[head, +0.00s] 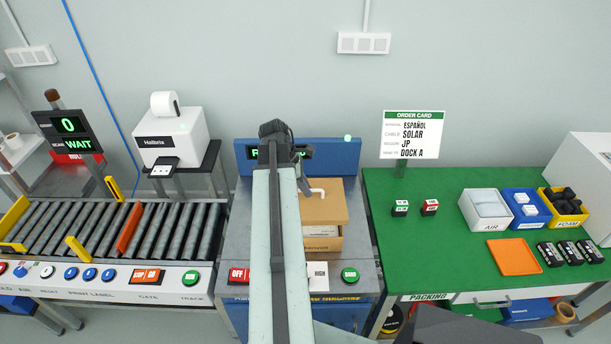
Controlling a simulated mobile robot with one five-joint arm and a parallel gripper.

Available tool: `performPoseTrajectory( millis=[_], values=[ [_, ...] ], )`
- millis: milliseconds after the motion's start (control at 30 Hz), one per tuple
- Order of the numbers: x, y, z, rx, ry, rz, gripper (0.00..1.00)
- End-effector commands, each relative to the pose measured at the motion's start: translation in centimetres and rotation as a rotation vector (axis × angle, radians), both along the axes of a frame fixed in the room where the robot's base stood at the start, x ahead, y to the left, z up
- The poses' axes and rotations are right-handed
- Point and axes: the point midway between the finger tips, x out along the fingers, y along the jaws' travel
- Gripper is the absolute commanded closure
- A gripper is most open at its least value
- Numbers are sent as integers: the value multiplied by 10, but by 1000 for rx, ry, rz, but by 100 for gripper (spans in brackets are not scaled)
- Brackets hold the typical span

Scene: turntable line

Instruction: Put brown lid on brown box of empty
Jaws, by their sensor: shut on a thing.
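The brown box (328,244) stands on the turntable station in the middle, right of my arm. Its front shows, with a printed mark low on it. The brown lid (332,210) is over the box, with a dark gap between its near edge and the box front. A white piece (317,194) shows on the lid. My gripper (303,182) is at the lid's far left part and is shut on the lid. My arm covers the left side of the box and lid, so the fingertips and the box's inside are mostly hidden.
A blue panel (345,160) with a partly covered display stands behind the box. Red OFF (238,275) and green (350,275) buttons are in front. A roller conveyor (180,225) lies left. The green packing table (430,255) at right carries bins and small items; its near left part is clear.

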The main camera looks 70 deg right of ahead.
Motion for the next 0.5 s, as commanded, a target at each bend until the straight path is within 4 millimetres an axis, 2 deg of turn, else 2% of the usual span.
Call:
performPoseTrajectory(
  millis=[33,267,500],
  values=[
    [1,0,6,0,1,-14,100],
    [1,1,-3,0,1,-18,100],
    [1,1,-25,-1,1,-16,100]
  ],
)
